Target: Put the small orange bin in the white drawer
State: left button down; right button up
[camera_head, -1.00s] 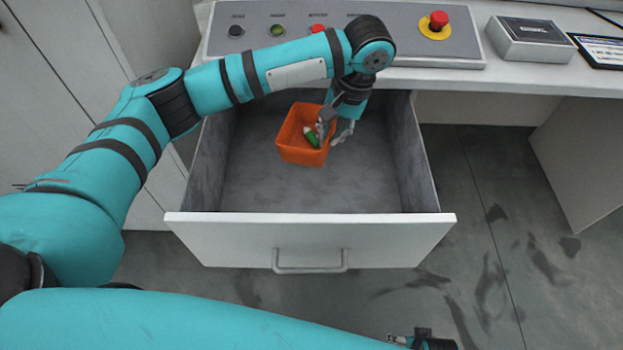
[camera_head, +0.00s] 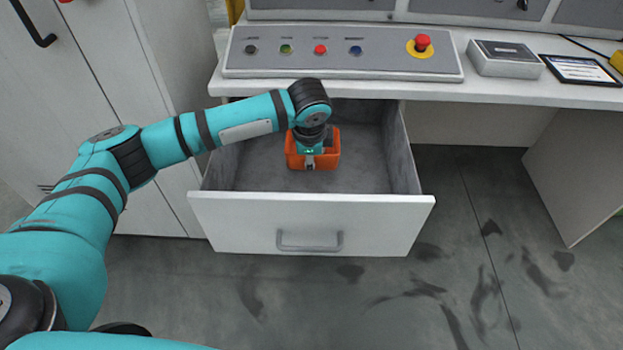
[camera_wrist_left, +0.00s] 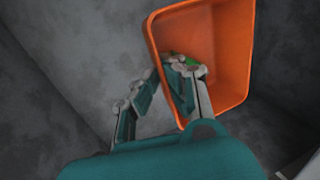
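The small orange bin (camera_head: 332,155) is inside the open white drawer (camera_head: 368,222), near its back and partly covered by my left gripper. My left gripper (camera_head: 311,162) comes down over it. In the left wrist view, the bin (camera_wrist_left: 234,65) shows its open top, with a small green item inside. The left fingers (camera_wrist_left: 162,70) straddle one side wall of the bin, one finger inside and one outside, and look closed on that wall. Whether the bin's base touches the drawer floor (camera_wrist_left: 60,75) cannot be told. My right gripper is out of view.
A control panel (camera_head: 385,62) with buttons and a red emergency stop (camera_head: 422,42) lies on the white desk above the drawer. A grey box (camera_head: 505,58) and a framed sheet (camera_head: 580,70) lie to its right. A tall cabinet (camera_head: 165,80) stands left. Drawer floor around the bin is free.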

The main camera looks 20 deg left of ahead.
pick_arm(q)
notch_tip(320, 180, down, 7)
jog(key=shift+w+r+b, duration=0.1)
jog(key=shift+r+b, duration=0.05)
jog(key=shift+b, duration=0.4)
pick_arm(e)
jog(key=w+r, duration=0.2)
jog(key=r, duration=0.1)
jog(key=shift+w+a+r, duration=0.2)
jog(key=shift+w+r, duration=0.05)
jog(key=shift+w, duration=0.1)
pick_arm(q)
jog(key=c, duration=1.9)
grip_release()
jog(key=shift+c, duration=0.2)
jog(key=o, duration=0.5)
jog(key=shift+c, duration=0.2)
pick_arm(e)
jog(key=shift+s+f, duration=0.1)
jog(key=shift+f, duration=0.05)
